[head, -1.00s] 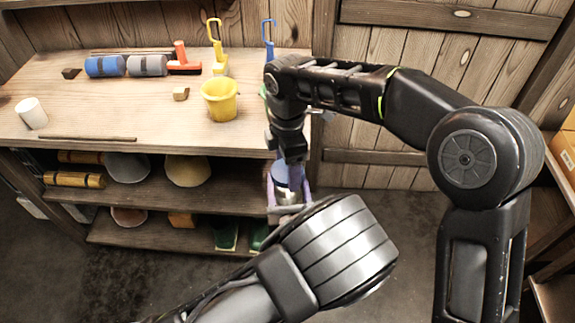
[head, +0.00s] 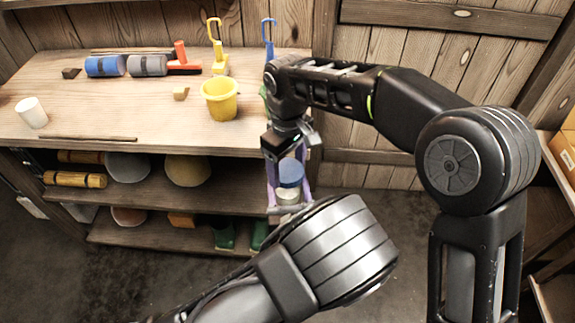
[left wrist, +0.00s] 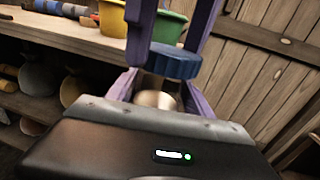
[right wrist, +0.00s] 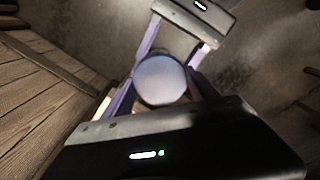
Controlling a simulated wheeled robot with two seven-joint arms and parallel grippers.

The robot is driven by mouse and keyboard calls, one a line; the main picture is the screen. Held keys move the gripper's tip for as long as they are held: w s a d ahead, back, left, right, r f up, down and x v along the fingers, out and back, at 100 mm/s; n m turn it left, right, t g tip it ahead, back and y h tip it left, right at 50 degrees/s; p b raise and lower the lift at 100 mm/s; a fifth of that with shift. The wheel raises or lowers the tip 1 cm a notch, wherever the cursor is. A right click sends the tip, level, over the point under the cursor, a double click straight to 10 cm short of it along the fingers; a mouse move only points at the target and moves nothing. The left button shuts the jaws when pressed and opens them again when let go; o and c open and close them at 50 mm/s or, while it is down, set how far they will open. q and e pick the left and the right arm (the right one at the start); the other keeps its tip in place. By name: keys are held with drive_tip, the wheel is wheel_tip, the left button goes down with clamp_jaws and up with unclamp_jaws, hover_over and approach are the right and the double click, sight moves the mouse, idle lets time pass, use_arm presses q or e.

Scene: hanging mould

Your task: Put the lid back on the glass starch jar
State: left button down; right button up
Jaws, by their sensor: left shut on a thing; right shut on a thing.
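The blue round lid (head: 291,172) is between the purple fingers of my right gripper (head: 287,174), which is shut on it. The glass jar (head: 288,196), with pale contents, is just below the lid. My left gripper (left wrist: 155,97) is shut around the jar. In the left wrist view the lid (left wrist: 175,62) is above the jar (left wrist: 156,99) and a little to its right. In the right wrist view the lid's top (right wrist: 160,80) hides the jar. I cannot tell whether lid and rim touch.
The wooden workbench (head: 150,130) is close on the left, with a yellow bucket (head: 219,100) near its right end. Shelves (head: 150,185) below hold several things. A plank wall (head: 375,165) is behind. Another shelf with a box (head: 565,150) is at the right.

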drive_tip(key=m, duration=0.6)
drive_tip(key=shift+m, duration=0.3)
drive_tip(key=o, duration=1.5)
drive_tip(key=shift+o, duration=0.2)
drive_tip(key=shift+r, duration=2.25)
drive_tip(key=shift+c, duration=0.4)
